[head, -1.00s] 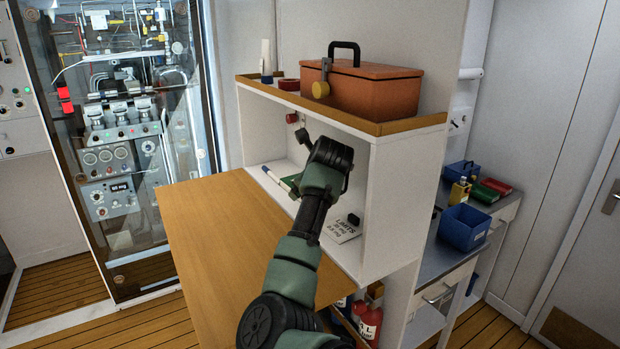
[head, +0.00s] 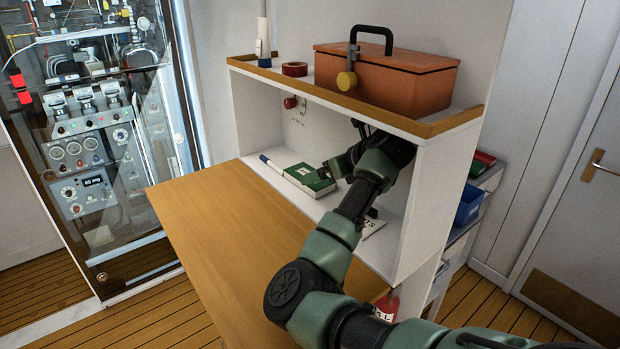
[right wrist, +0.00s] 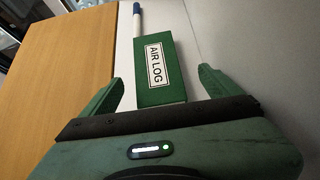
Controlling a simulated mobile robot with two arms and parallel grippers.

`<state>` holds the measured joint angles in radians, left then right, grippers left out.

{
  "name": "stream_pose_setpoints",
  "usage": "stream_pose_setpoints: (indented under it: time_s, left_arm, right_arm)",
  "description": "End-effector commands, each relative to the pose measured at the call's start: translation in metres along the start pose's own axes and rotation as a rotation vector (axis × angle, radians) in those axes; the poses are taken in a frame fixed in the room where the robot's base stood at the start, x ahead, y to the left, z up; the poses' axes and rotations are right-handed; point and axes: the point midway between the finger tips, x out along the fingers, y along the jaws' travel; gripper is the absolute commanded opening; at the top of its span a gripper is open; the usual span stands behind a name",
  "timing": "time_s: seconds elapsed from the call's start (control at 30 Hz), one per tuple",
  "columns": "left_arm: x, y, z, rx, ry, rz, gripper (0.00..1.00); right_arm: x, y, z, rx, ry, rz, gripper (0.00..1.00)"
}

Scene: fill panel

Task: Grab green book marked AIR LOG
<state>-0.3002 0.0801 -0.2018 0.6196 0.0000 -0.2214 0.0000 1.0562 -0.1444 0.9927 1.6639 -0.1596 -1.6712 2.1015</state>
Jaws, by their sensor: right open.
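The green book marked AIR LOG (head: 309,179) lies flat on the white floor of the shelf box, behind the wooden desk top. In the right wrist view the book (right wrist: 160,68) shows its white label, and its near end lies between or just ahead of the fingertips. My right gripper (right wrist: 165,85) is open, one finger on each side of the book's line, with no visible contact. In the head view the right gripper (head: 330,176) reaches into the shelf box beside the book's right end. My left gripper is not in view.
A white pen with a blue cap (head: 269,161) lies beyond the book. A white card (head: 373,228) lies under my forearm. An orange toolbox (head: 385,80) and red tape roll (head: 295,69) sit on the shelf top. The wooden desk (head: 225,220) is clear.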

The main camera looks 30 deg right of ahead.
Motion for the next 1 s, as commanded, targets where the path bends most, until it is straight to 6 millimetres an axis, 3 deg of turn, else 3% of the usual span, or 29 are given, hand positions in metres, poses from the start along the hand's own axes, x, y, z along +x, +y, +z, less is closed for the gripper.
stream_pose_setpoints:
  time_s: [0.37,0.67,0.9,1.0]
  left_arm:
    - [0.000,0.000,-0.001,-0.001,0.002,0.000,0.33]
    - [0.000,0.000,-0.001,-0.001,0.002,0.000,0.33]
    - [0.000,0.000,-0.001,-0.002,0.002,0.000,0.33]
    - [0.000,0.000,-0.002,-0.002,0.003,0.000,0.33]
  right_arm:
    - [0.050,0.005,0.003,0.000,0.001,0.001,0.92]
    - [0.056,0.005,0.004,0.000,-0.001,-0.002,0.92]
    - [0.056,0.005,0.004,-0.001,-0.001,-0.002,0.28]
    - [0.055,0.005,0.005,-0.001,-0.003,-0.002,0.06]
